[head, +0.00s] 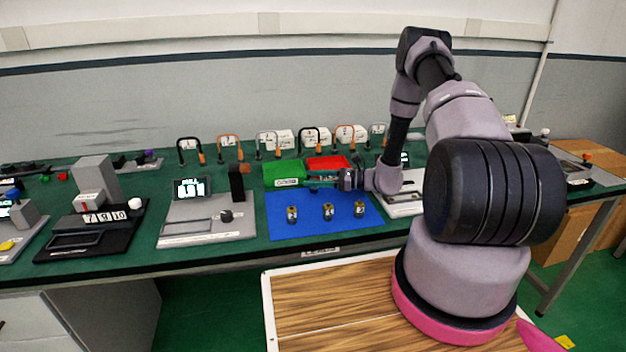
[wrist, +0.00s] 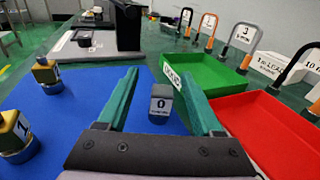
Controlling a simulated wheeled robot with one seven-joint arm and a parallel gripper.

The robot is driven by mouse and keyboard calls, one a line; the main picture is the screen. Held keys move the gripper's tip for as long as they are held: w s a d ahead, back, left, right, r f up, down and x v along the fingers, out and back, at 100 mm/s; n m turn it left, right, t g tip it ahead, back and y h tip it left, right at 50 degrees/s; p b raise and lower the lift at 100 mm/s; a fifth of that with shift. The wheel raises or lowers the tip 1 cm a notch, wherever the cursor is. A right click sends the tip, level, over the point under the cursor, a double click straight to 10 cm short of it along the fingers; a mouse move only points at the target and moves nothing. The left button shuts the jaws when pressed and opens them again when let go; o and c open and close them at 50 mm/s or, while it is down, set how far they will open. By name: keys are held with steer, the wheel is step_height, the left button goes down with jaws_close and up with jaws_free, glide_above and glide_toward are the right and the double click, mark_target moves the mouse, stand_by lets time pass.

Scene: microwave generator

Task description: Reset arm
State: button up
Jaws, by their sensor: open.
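My gripper (head: 318,184) is at the end of my arm over the back of the blue mat, just in front of the trays. In the wrist view its teal fingers (wrist: 152,75) are spread apart. A grey block labelled 0 (wrist: 161,108) shows upright between them, apart from both; I cannot tell whether it is between the fingertips or lower. In the head view I cannot make this block out near the gripper. My arm reaches out and bends down to the left.
Three brass-and-dark pieces (head: 328,212) stand on the front of the blue mat (head: 305,230). A green tray (head: 283,172) and red tray (head: 327,163) lie behind it. Hooked stands (head: 268,140) line the back. A device with a display (head: 190,188) stands left.

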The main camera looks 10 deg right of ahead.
steer(key=v, duration=1)
steer(key=shift+f, duration=0.35)
steer(key=shift+s+d+r, duration=0.1)
steer(key=shift+s+d, duration=0.05)
steer(key=shift+d, duration=0.15)
steer(key=shift+r, duration=0.3)
steer(key=s+a+r+n+g+h, duration=0.2)
steer(key=s+r+n, duration=0.15)
steer(key=r, duration=0.45)
steer(key=s+a+r+n+g+h, duration=0.2)
steer(key=r+n, duration=0.2)
steer(key=r, duration=0.4)
steer(key=s+a+r+n+g+h, duration=0.2)
steer(key=s+r+n+g, duration=0.1)
steer(key=r, duration=0.5)
steer(key=s+d+r+n+t+h, duration=0.2)
steer(key=s+r+n+t+h, duration=0.5)
steer(key=s+r, duration=1)
steer(key=shift+s+t+h, duration=0.25)
steer(key=shift+t+h, duration=0.15)
steer(key=shift+h, duration=0.1)
